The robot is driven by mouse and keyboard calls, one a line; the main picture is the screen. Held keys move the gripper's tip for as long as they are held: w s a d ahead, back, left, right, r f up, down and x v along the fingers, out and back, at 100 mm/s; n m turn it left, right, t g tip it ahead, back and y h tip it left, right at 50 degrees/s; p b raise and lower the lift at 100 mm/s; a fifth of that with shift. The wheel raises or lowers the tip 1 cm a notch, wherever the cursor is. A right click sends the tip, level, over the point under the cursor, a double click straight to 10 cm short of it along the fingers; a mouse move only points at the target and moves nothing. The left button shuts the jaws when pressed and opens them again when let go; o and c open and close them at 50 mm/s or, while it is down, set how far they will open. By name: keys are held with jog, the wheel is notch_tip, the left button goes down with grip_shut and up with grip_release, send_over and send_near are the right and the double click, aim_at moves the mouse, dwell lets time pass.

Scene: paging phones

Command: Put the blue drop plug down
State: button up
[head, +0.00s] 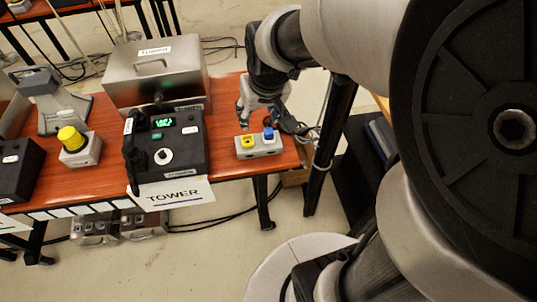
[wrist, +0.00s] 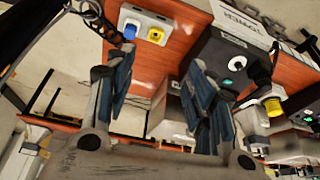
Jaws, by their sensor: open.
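The blue drop plug (head: 268,134) stands upright in the right-hand place of a small grey block (head: 272,149) at the table's right end. A yellow plug (head: 247,142) stands beside it on the left. My gripper (head: 262,108) is open and empty, behind and above the block, apart from the blue plug. In the wrist view the blue plug (wrist: 130,31) and yellow plug (wrist: 155,35) show on the block (wrist: 145,17), beyond the spread fingers of my gripper (wrist: 160,62). How deep the blue plug sits cannot be told.
A black phone unit (head: 188,145) with a TOWER sign (head: 174,194) stands left of the block. A metal case (head: 157,76) stands behind it. A yellow-knobbed box (head: 92,152) is further left. The table edge (head: 295,157) is close on the block's right, with cables behind.

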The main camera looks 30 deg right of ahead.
jog(key=s+a+r, duration=0.2)
jog(key=s+a, duration=0.1)
jog(key=s, duration=0.6)
jog(key=s+a+r+n, duration=0.1)
jog(key=s+a+r, duration=0.1)
jog(key=s, duration=0.7)
jog(key=shift+a+r+n+y, duration=0.3)
jog(key=shift+a+r, duration=0.1)
jog(key=shift+r, duration=0.2)
